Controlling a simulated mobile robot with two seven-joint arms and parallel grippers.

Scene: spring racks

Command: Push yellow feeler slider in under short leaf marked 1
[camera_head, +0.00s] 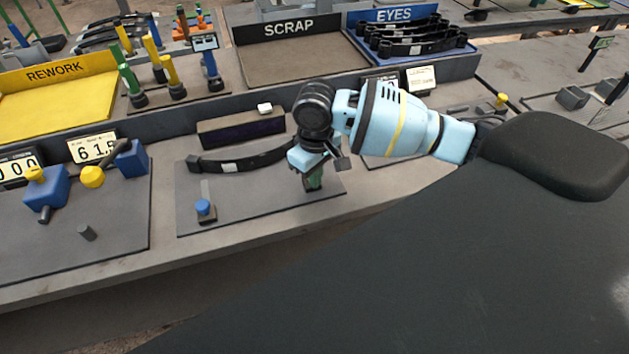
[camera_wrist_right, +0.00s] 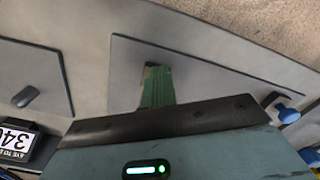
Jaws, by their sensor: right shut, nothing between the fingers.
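A dark curved leaf (camera_head: 240,162) with a pale label lies on the grey plate in front of me; I cannot read a number on it. My right gripper (camera_head: 314,166) is shut and empty, low over the right end of this plate. A green piece (camera_head: 314,182) stands right under it; it also shows in the right wrist view (camera_wrist_right: 156,86). I cannot tell whether they touch. A yellow knob (camera_head: 501,99) shows on a station at the right, partly behind my arm; I cannot tell whether it is the feeler slider. My left gripper is out of view.
A blue knob (camera_head: 203,207) with a pale strip stands at the plate's front left. A dark display box (camera_head: 242,130) stands behind the leaf. Another station with a yellow knob (camera_head: 92,176) lies left. The SCRAP tray (camera_head: 290,70) and EYES tray (camera_head: 352,42) lie behind.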

